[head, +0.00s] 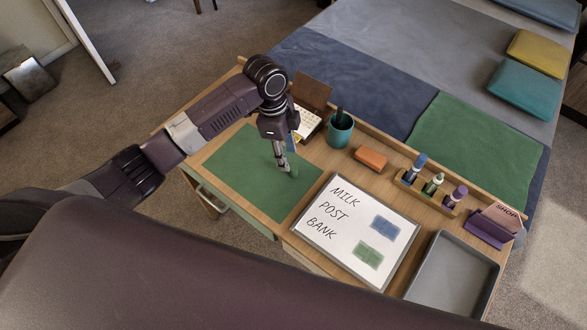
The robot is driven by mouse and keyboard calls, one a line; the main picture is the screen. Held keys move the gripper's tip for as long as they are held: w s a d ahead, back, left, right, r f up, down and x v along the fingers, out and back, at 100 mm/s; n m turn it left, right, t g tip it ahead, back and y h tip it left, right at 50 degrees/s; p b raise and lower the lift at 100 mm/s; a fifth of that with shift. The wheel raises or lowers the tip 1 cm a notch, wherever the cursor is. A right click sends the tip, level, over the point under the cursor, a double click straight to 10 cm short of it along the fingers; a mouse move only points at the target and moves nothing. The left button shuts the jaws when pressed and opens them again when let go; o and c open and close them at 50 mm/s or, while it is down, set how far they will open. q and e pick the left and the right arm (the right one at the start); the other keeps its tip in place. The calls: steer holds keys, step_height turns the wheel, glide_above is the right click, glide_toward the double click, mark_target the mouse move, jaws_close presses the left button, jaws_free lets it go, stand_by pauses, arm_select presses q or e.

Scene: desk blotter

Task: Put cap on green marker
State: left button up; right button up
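The green marker (433,184) stands upright in a wooden holder, between a blue and a purple marker; its top looks pale, with no green cap on it. A small green piece (294,172), likely the cap, shows at the green blotter beside my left fingertips. My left gripper (284,166) points down over the blotter (245,166), its fingers close together. The view is too small to tell whether they hold the green piece or only stand beside it. My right gripper is out of view.
The wooden holder (410,188) stands at the desk's back right. A whiteboard (345,245) lies between blotter and grey tray (455,270). A teal cup (340,133), an orange eraser (371,158), a calendar (308,119) and a purple card stand (490,228) line the back.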

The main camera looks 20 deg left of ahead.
mark_target(293, 168)
arm_select(q)
steer(key=f, duration=0.2)
steer(key=d+f+p, duration=0.1)
steer(key=f, duration=0.4)
steer(key=shift+w+d+f, duration=0.15)
steer(key=shift+d, duration=0.25)
steer(key=c, duration=0.8)
